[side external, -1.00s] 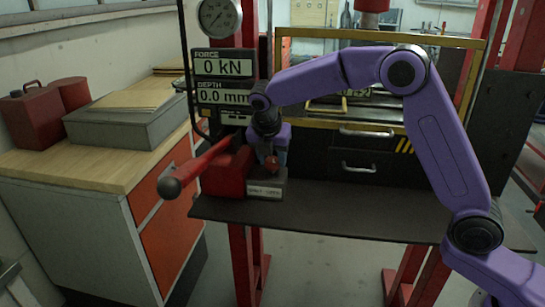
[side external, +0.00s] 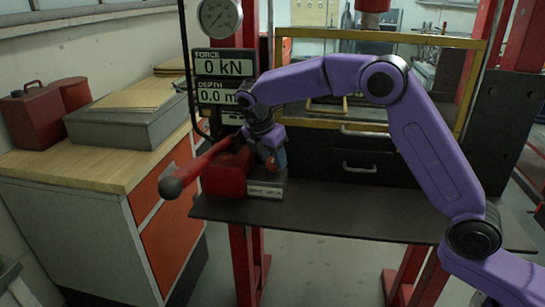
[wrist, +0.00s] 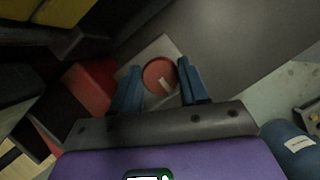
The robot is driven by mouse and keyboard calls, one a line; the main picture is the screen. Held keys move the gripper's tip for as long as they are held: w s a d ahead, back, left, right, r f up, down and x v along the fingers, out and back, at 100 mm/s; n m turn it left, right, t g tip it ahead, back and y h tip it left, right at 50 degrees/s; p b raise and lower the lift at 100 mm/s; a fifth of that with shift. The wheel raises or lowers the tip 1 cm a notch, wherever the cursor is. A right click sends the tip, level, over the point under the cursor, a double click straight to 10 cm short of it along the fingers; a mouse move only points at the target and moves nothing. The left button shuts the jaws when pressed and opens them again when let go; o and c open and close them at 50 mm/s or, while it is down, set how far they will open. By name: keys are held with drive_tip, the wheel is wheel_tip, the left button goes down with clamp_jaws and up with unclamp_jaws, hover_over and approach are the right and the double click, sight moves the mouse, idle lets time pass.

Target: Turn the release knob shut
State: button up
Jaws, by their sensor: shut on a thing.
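The release knob (wrist: 158,76) is a round red cap with a pale mark, seen between my fingers in the wrist view. It sits on a grey block (side external: 266,189) with a label plate, beside the red pump body (side external: 226,176). My gripper (wrist: 158,68) has its two blue fingers on opposite sides of the knob, shut on it. In the side view my gripper (side external: 272,157) is tilted and hides most of the knob. I cannot read the plate's lettering.
A red lever (side external: 205,160) with a dark ball end juts out left of the pump body. The display panel (side external: 222,75) reads 0 kN and is partly covered by my arm. The dark shelf (side external: 350,213) is clear to the right. A wooden-topped bench (side external: 80,165) stands left.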

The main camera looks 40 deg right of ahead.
drive_tip(key=o, duration=1.1)
drive_tip(key=shift+c, duration=0.2)
drive_tip(key=v, duration=1.7)
drive_tip(key=shift+r, duration=0.3)
